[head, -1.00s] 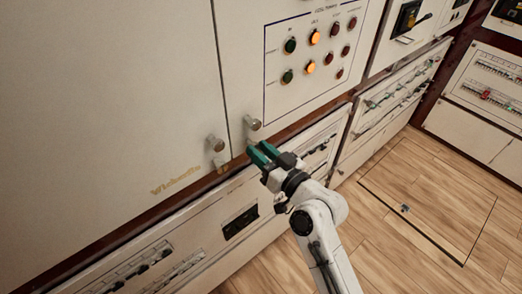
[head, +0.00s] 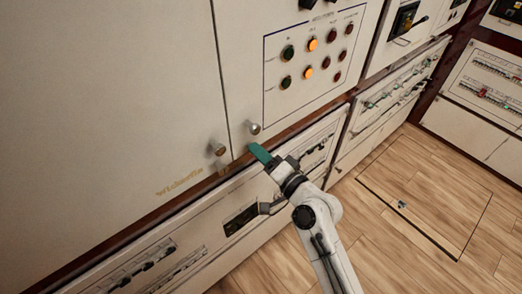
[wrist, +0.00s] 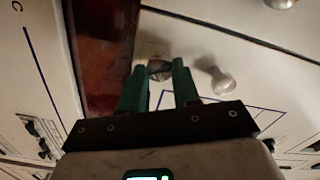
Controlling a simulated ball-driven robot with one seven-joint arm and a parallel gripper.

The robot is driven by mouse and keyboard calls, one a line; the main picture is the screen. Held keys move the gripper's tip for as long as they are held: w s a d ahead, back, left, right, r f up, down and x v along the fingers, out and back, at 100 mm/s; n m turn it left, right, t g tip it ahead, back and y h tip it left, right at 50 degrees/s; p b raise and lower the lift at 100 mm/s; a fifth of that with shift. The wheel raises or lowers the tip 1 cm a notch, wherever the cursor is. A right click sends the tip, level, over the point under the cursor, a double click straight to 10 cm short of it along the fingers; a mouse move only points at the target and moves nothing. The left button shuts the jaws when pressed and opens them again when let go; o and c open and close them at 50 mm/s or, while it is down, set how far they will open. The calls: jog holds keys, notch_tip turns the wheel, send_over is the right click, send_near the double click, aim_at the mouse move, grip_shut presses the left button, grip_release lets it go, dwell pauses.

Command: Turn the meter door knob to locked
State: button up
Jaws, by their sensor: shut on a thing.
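My gripper (head: 254,149) reaches to the lower edge of the large cream cabinet door, just below a round metal knob (head: 254,128). In the wrist view its two green fingers (wrist: 159,75) stand on either side of a small metal knob (wrist: 160,70) on a pale square plate and are shut on it. I take this as the meter door knob; no lettering on it is readable. In the head view my fingers hide it. A larger round knob (wrist: 222,82) stands just right of my fingers in the wrist view, apart from them.
Another round knob (head: 219,149) and a small fitting (head: 222,170) sit left of my gripper. A panel of lamps (head: 312,60) is above right, two of them lit orange. Breaker rows (head: 150,266) lie below.

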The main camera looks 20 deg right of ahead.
jog(key=m+p, duration=0.2)
jog(key=m, duration=0.2)
jog(key=shift+m, duration=0.3)
dwell(0.3)
jog(key=o, duration=1.1)
jog(key=shift+c, duration=0.2)
jog(key=shift+f, duration=0.1)
jog(key=b+v, duration=0.3)
jog(key=v, duration=0.7)
jog(key=shift+s+d, duration=0.2)
jog(key=shift+s, duration=0.15)
